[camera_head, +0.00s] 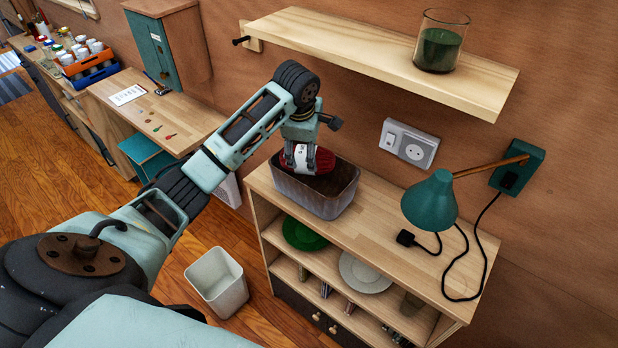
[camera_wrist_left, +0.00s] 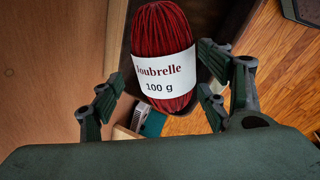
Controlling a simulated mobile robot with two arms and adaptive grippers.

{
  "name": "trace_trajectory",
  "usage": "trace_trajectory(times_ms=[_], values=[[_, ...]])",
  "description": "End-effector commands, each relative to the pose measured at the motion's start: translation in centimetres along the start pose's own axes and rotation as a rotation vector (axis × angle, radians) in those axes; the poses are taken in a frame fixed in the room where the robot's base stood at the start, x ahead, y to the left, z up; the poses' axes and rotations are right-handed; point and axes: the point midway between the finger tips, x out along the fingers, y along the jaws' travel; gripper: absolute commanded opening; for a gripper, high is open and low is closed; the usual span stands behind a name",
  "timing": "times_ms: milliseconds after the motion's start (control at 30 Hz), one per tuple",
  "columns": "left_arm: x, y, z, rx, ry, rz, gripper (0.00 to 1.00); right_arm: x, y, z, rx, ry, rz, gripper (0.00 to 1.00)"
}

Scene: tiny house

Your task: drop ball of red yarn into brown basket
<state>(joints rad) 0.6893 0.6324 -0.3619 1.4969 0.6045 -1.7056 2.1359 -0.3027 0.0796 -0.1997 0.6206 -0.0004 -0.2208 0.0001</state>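The ball of red yarn (camera_head: 326,160) is a dark red skein with a white paper band. It is at the mouth of the brown basket (camera_head: 318,196), which stands on the wooden shelf unit. My left gripper (camera_head: 301,163) points down over the basket, with the yarn at its fingers. In the left wrist view the yarn (camera_wrist_left: 162,40) lies between the spread fingers (camera_wrist_left: 158,90), with a clear gap on the left and a small one on the right. The basket's inside is mostly hidden. My right gripper is not in view.
A wall shelf (camera_head: 370,55) holding a green candle glass (camera_head: 440,42) is above. A white bin (camera_head: 217,281) stands on the floor. Plates lie on the lower shelf.

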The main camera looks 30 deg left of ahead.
Motion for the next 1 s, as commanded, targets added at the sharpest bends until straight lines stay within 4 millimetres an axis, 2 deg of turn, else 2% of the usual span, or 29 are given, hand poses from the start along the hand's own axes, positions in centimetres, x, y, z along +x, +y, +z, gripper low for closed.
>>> trace_trajectory(times_ms=[100,400,533,667,1000], values=[[0.0,0.0,0.0,0.0,0.0,0.001,0.82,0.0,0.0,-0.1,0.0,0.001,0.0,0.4],[0.0,0.0,0.0,0.0,0.0,0.0,0.82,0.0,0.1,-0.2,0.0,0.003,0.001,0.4],[-0.8,0.1,0.1,0.0,-0.002,0.002,0.82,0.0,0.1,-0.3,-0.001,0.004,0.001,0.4],[-3.0,0.1,0.1,0.0,-0.003,0.004,0.82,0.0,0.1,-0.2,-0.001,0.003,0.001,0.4],[-10.0,0.2,-0.1,0.001,0.001,0.006,0.82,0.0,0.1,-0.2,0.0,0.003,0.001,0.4]])
